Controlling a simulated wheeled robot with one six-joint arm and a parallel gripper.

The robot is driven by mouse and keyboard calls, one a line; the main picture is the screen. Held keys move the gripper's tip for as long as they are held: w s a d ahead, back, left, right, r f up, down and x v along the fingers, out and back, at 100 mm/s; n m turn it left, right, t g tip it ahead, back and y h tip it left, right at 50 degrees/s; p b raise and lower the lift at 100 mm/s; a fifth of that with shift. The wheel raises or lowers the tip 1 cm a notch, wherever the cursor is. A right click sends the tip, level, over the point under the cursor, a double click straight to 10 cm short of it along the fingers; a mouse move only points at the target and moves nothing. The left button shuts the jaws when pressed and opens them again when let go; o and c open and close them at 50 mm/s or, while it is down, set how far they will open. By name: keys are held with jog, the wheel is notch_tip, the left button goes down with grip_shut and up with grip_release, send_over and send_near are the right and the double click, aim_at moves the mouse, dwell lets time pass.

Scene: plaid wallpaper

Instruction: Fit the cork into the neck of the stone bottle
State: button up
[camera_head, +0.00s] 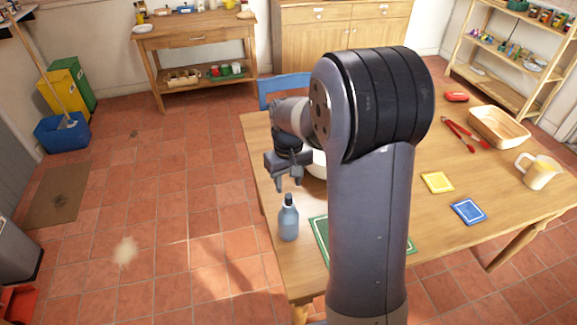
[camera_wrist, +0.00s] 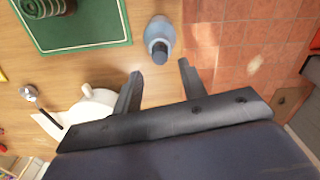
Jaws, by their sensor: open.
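The blue-grey bottle (camera_head: 288,224) stands upright near the table's left edge; it also shows in the wrist view (camera_wrist: 161,32). Its top is dark (camera_wrist: 159,52); I cannot tell whether this is the bare neck or a cork seated in it. No separate cork is clearly seen. My gripper (camera_head: 289,184) is open, with nothing between its fingers, just above and behind the bottle top in the head view. In the wrist view the bottle top lies just beyond the gap between the fingertips (camera_wrist: 160,68).
A green-bordered mat (camera_head: 321,238) lies beside the bottle, partly behind my arm. A white vessel (camera_wrist: 92,108) is near my gripper. Yellow (camera_head: 437,182) and blue (camera_head: 468,211) squares, a mug (camera_head: 540,172), red tongs (camera_head: 462,136) and a wooden tray (camera_head: 497,127) are farther right.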

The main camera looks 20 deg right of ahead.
aim_at(289, 195)
notch_tip(289, 195, up, 7)
dwell(0.3)
jog(key=shift+f, duration=0.15)
notch_tip(289, 195, down, 13)
jog(key=shift+r, duration=0.2)
notch_tip(289, 195, up, 3)
jog(key=shift+f, duration=0.2)
jog(key=shift+r, duration=0.6)
jog(key=shift+f, duration=0.1)
